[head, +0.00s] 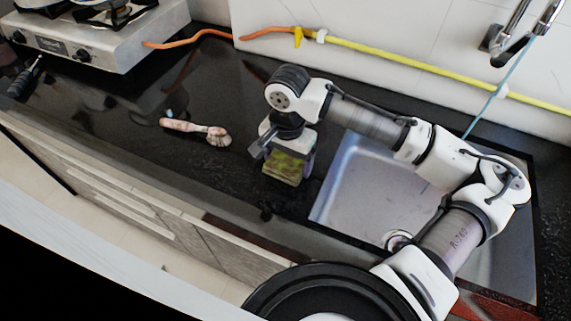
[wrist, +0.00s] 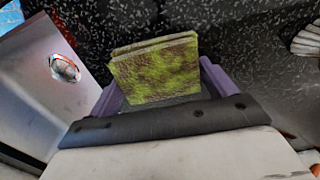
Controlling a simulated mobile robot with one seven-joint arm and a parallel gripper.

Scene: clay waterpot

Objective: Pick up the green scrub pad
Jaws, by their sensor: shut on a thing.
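The green scrub pad (head: 284,167) is a mottled green block at the end of my arm, left of the sink in the head view. In the wrist view the scrub pad (wrist: 157,70) sits between the purple fingers of my gripper (wrist: 158,88). My gripper (head: 287,157) is shut on it from both sides. The pad's lower part is hidden behind the gripper body in the wrist view. I cannot tell for sure whether the pad touches the counter.
A steel sink (head: 345,190) lies right of my gripper. A brush (head: 196,130) lies on the black counter (head: 120,120) to the left. A gas stove (head: 95,45) stands at the back left. A yellow and orange hose (head: 400,62) runs along the wall. The counter between brush and stove is clear.

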